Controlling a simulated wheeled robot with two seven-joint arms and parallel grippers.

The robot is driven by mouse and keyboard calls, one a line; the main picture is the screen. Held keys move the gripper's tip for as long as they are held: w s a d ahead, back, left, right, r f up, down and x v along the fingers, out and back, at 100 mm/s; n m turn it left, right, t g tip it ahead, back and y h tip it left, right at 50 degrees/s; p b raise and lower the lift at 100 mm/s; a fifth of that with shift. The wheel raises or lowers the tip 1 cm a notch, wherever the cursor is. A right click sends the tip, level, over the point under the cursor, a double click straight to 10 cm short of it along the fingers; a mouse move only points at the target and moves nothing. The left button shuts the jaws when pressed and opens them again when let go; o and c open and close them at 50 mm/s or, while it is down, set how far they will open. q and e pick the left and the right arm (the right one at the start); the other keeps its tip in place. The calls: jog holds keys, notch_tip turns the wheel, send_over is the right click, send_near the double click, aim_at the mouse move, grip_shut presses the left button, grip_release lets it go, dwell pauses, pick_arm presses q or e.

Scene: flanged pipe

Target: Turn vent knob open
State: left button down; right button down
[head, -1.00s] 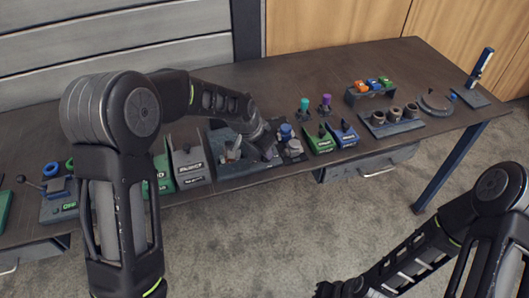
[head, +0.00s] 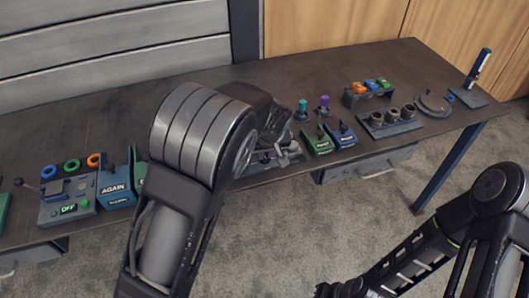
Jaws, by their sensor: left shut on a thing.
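My left gripper (head: 284,152) is low over the front edge of the bench, at the small unit with the knobs. It is shut on a knob there, taken to be the vent knob, but the jaws and my arm hide most of it. I cannot read the knob's angle or any label on it. My left forearm covers the bench to the left of the gripper. My right arm comes in at lower right, away from the bench. Its end (head: 335,290) is dark and cut by the bottom edge, so its jaws do not show clearly.
Right of the left gripper stand a green box (head: 317,141) and a blue box (head: 341,135). Teal (head: 303,105) and purple (head: 325,103) pegs stand behind. At left are a blue AGAIN box (head: 116,189) and an OFF panel (head: 68,208). The bench's back middle is clear.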

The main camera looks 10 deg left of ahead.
pick_arm(q)
jog(key=shift+n+y, duration=0.3)
jog(key=shift+n, duration=0.5)
jog(key=shift+g, duration=0.3)
jog(key=c, duration=1.5)
grip_release()
jog(key=shift+d, duration=0.1)
jog(key=shift+b+v, duration=0.5)
jog(key=shift+v, duration=3.4)
jog(key=shift+s, duration=0.1)
